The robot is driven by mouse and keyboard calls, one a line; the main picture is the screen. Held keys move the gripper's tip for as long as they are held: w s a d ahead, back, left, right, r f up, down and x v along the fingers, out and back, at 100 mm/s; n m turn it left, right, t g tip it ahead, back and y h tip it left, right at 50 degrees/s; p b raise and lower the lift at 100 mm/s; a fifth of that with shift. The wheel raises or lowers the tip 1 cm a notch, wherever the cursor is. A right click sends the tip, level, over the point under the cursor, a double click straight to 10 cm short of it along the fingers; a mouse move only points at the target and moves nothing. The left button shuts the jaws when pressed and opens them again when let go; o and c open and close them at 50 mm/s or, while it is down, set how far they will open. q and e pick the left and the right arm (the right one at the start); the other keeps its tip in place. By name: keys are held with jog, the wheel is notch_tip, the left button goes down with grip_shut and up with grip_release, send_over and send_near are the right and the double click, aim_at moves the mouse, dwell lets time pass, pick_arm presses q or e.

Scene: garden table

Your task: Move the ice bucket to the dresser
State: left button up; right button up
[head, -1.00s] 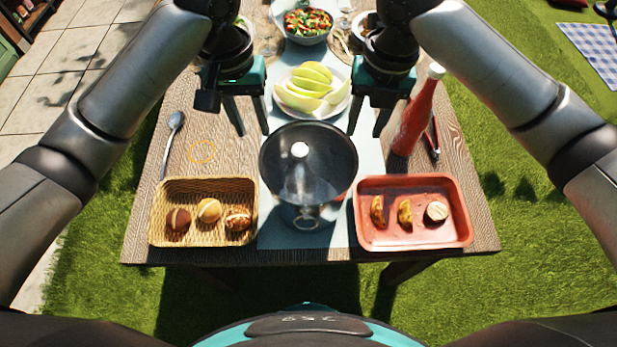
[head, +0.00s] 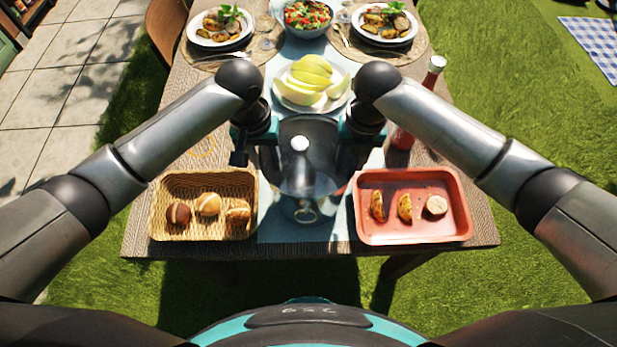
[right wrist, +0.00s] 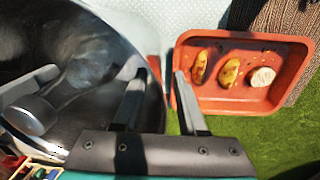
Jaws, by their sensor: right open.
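A wicker basket of rolls (head: 160,205) is left of the bucket, and a red tray (head: 455,225) with food is right. A melon plate (head: 343,97) stands behind it, a red bottle (head: 432,75) behind the tray. Set plates and a salad bowl (head: 307,18) are farther back. Grass surrounds the table.

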pick_arm(q)
jog(key=shift+d+f, duration=0.1)
jog(key=shift+f, duration=0.65)
pick_arm(e)
jog(key=shift+a+f, duration=0.1)
jog(key=shift+f, duration=0.65)
pick_arm(q)
jog(key=c, duration=0.6)
pick_arm(e)
jog(key=c, duration=0.6)
pick_arm(q)
grip_shut()
pick_arm(e)
grip_shut()
pick_arm(q)
jog(key=shift+d+r, duration=0.1)
jog(key=shift+d, duration=0.15)
pick_arm(e)
jog(key=shift+a+r, duration=0.1)
jog(key=shift+a, duration=0.15)
